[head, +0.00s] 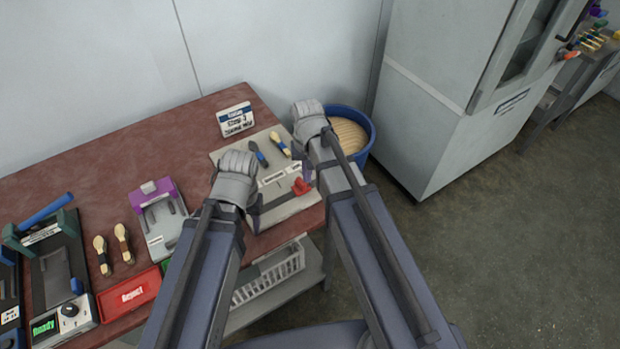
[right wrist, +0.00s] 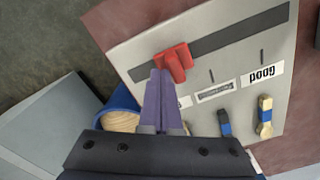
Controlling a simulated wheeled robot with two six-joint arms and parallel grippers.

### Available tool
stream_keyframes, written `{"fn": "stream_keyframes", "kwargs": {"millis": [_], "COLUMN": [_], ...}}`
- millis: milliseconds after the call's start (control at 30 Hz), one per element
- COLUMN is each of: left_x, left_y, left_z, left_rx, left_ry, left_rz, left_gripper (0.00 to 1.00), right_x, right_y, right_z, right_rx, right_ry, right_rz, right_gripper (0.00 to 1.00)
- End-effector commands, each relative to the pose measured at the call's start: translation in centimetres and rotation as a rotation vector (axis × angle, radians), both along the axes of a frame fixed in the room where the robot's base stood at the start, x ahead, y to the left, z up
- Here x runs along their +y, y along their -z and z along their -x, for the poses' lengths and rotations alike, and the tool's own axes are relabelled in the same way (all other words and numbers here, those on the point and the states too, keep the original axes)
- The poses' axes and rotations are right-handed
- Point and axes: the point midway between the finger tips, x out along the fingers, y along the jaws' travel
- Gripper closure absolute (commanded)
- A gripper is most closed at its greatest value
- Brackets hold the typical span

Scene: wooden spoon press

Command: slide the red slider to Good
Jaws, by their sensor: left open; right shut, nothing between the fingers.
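A grey panel (right wrist: 140,50) carries a dark straight slot (right wrist: 225,40) with a red slider (right wrist: 176,62) in it. The slider sits towards the left end of the slot in the right wrist view, away from the Good label (right wrist: 263,74). It also shows in the head view (head: 302,187). My right gripper (right wrist: 160,73) is shut and empty, its purple fingertips right beside the slider; I cannot tell if they touch it. My left gripper (head: 256,208) is open over the panel's left side in the head view, apart from the slider.
A blue bin (head: 362,125) stands beside the table's right end. A purple-topped device (head: 160,215) and a red Reject tray (head: 130,294) are to the left.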

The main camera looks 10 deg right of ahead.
Motion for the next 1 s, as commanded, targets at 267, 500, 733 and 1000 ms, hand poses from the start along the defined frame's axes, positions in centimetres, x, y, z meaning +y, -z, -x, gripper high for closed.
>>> {"fn": "stream_keyframes", "kwargs": {"millis": [267,500,733,1000], "left_x": [0.0,0.0,0.0,0.0], "left_y": [0.0,0.0,0.0,0.0], "left_z": [0.0,0.0,0.0,0.0], "left_rx": [0.000,0.000,0.000,0.000], "left_ry": [0.000,0.000,0.000,0.000], "left_rz": [0.000,0.000,0.000,0.000], "left_gripper": [0.50,0.50,0.50,0.50], "right_x": [1.1,1.9,2.7,3.7], "right_y": [0.0,0.0,0.0,0.0], "right_z": [0.4,0.7,1.0,1.4], "right_rx": [0.000,0.000,0.000,0.000], "right_ry": [-0.001,-0.002,-0.001,-0.002], "right_rz": [0.000,0.000,0.000,0.000], "right_gripper": [1.00,1.00,1.00,1.00]}}
